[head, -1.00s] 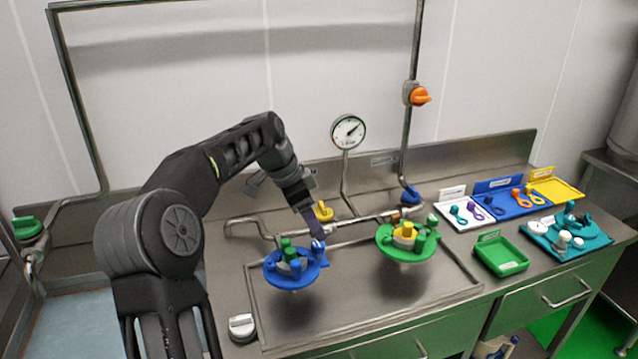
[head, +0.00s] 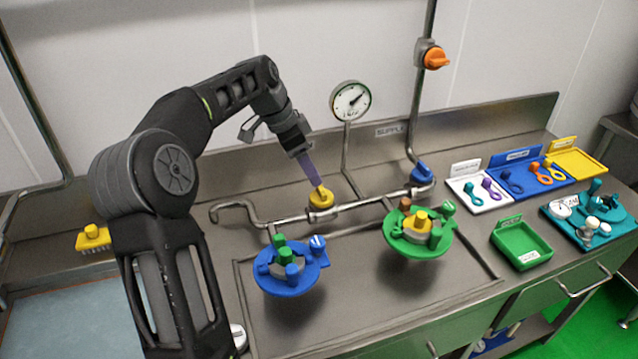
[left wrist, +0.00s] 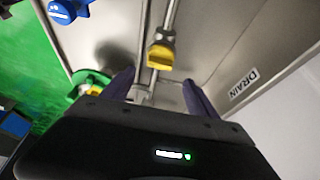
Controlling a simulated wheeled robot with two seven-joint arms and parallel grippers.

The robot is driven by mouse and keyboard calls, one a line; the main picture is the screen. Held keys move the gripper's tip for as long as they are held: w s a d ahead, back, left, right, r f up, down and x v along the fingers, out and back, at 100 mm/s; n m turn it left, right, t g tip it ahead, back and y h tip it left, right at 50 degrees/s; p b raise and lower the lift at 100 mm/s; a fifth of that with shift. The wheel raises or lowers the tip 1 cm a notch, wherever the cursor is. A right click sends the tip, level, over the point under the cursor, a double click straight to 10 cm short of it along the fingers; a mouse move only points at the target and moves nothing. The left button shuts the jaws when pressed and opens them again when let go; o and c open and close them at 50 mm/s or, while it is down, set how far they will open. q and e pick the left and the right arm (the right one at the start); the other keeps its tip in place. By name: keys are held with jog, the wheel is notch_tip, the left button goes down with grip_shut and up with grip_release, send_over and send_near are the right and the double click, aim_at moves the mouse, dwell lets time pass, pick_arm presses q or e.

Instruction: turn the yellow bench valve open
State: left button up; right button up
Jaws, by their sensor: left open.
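The yellow bench valve (head: 321,199) sits on the steel pipe at the back of the bench, left of the gauge stem. It also shows in the left wrist view (left wrist: 160,57), with its yellow handle in line with the space between the fingers. My left gripper (head: 316,183) points down just above the valve, its purple fingers close to the handle. In the left wrist view my left gripper (left wrist: 160,90) is open, one finger to each side, with nothing held. I cannot tell whether a finger touches the handle. My right gripper is not in view.
A blue round fixture (head: 290,280) and a green one (head: 418,232) stand in front of the pipe. A blue valve (head: 421,173) and a gauge (head: 350,101) are near. An orange valve (head: 435,58) is higher up. Trays and a green bin (head: 521,244) are at right.

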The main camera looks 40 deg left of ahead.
aim_at(321, 188)
pick_arm(q)
jog(key=p+x, duration=0.1)
jog(key=x, duration=0.6)
jog(key=shift+d+f, duration=0.1)
jog(key=shift+f, duration=0.05)
jog(key=shift+c, duration=0.6)
jog(key=c, duration=1.2)
jog(key=shift+c, duration=0.2)
